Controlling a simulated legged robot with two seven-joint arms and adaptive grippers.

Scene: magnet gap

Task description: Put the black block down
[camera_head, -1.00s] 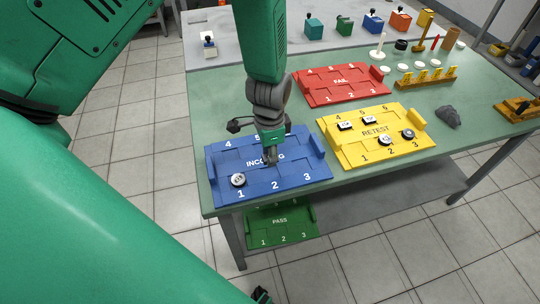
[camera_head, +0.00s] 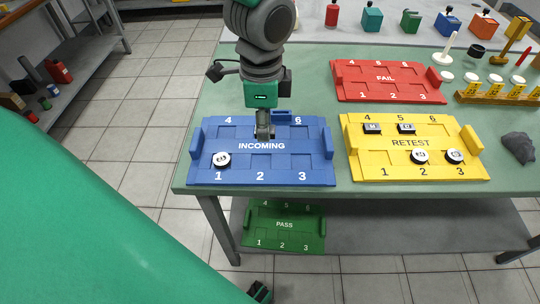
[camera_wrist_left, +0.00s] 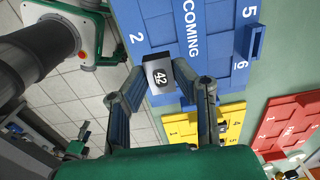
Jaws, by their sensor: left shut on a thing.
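My left gripper (camera_head: 264,132) is over the blue INCOMING tray (camera_head: 200,135) in the head view, in front of the tray's back middle, just above the lettering. In the left wrist view the gripper (camera_wrist_left: 160,76) is shut on a black block (camera_wrist_left: 158,84) with a grey label reading 42, held between the two fingertips. The blue tray also shows in the left wrist view (camera_wrist_left: 155,25) behind the block. I cannot tell whether the block touches the tray. In the head view the block is mostly hidden by the fingers.
A white-topped round piece (camera_head: 221,160) sits at slot 1 of the blue tray. The yellow RETEST tray (camera_head: 375,160) holds two black blocks at the back and two round pieces in front. The red FAIL tray (camera_head: 385,95) is empty. A green PASS tray (camera_head: 284,238) is lower down.

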